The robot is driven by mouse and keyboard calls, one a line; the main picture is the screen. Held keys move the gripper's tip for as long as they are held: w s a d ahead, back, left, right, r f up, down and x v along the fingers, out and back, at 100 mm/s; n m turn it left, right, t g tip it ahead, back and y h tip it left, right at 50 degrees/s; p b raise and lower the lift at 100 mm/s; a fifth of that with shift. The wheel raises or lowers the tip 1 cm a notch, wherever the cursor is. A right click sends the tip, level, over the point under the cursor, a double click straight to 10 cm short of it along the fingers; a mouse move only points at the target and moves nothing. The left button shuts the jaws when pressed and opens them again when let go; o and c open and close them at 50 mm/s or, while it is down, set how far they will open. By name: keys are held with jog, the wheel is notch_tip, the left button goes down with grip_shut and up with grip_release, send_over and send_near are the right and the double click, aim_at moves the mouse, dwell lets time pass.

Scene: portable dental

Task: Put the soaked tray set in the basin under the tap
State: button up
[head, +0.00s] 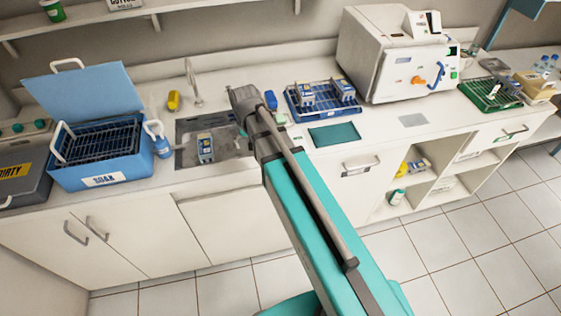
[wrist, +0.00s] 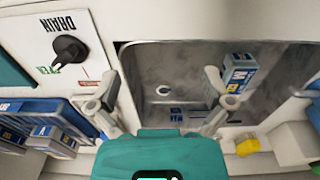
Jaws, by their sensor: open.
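A blue-and-white tray set (head: 205,147) stands in the left part of the grey basin (head: 187,156). In the wrist view it (wrist: 238,74) is at the right side of the basin (wrist: 150,60), beside one finger and not between the fingers. The tap (head: 192,82) rises behind the basin. My gripper (wrist: 160,82) is open and empty over the basin; the drain hole shows between its fingers. In the head view my arm mostly hides the gripper. The blue soak tub (head: 102,178) at the left has its lid raised and a dark rack inside.
A blue rack (head: 292,112) with more tray sets stands right of the basin. A drain knob (wrist: 70,48) is on a panel beside the basin. A white steriliser (head: 370,60) is farther right.

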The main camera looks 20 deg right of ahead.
jog(key=s+d, duration=0.7)
jog(key=s, duration=0.3)
jog(key=shift+s+d+g, duration=0.2)
jog(key=shift+s+g, duration=0.1)
jog(key=shift+s, duration=0.05)
